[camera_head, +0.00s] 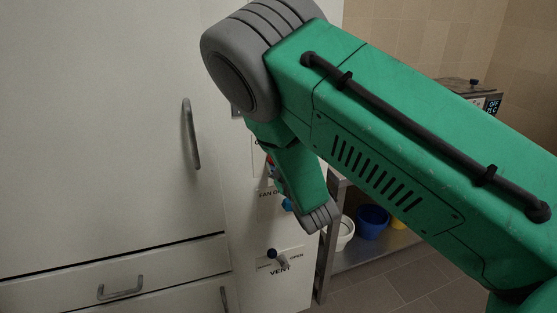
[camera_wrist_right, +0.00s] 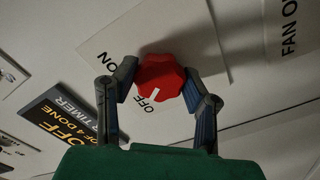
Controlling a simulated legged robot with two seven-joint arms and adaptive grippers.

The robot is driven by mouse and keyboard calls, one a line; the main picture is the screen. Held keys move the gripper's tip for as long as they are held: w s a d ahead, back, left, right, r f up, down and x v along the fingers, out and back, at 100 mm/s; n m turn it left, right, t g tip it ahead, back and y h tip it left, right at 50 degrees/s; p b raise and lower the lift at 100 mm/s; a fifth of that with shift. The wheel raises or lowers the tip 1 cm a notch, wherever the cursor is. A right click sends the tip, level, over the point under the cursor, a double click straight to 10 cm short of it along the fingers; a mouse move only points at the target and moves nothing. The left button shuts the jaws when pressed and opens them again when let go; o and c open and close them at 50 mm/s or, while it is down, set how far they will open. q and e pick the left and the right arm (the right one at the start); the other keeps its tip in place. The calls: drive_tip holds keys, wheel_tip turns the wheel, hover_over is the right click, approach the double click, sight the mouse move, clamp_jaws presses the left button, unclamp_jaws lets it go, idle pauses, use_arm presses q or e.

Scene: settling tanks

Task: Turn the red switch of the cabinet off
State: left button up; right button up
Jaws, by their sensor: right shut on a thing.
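The red switch (camera_wrist_right: 160,78) is a lobed knob on the pale cabinet panel (camera_wrist_right: 250,55), seen in the right wrist view. Its white mark points to the OFF label (camera_wrist_right: 150,104); the ON label (camera_wrist_right: 107,57) is up to the left. My right gripper (camera_wrist_right: 161,82) is shut on the knob, one finger on each side. In the head view my green right arm crosses in front of the cabinet (camera_head: 95,130) and hides most of the switch and gripper. My left gripper is not in view.
A blue knob (camera_head: 287,204) and a vent lever (camera_head: 273,255) sit lower on the panel. A dark timer display (camera_wrist_right: 62,122) is beside the switch. Shelving at right holds a blue bucket (camera_head: 372,221) and a white one (camera_head: 345,235). Tiled floor (camera_head: 365,285) shows below.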

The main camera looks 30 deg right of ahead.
drive_tip(key=o, duration=1.1)
drive_tip(key=shift+a+f, duration=0.15)
drive_tip(key=shift+f, duration=0.1)
drive_tip(key=shift+r, duration=0.1)
drive_tip(key=shift+s, duration=0.1)
drive_tip(key=v, duration=1.1)
drive_tip(key=shift+s, duration=0.35)
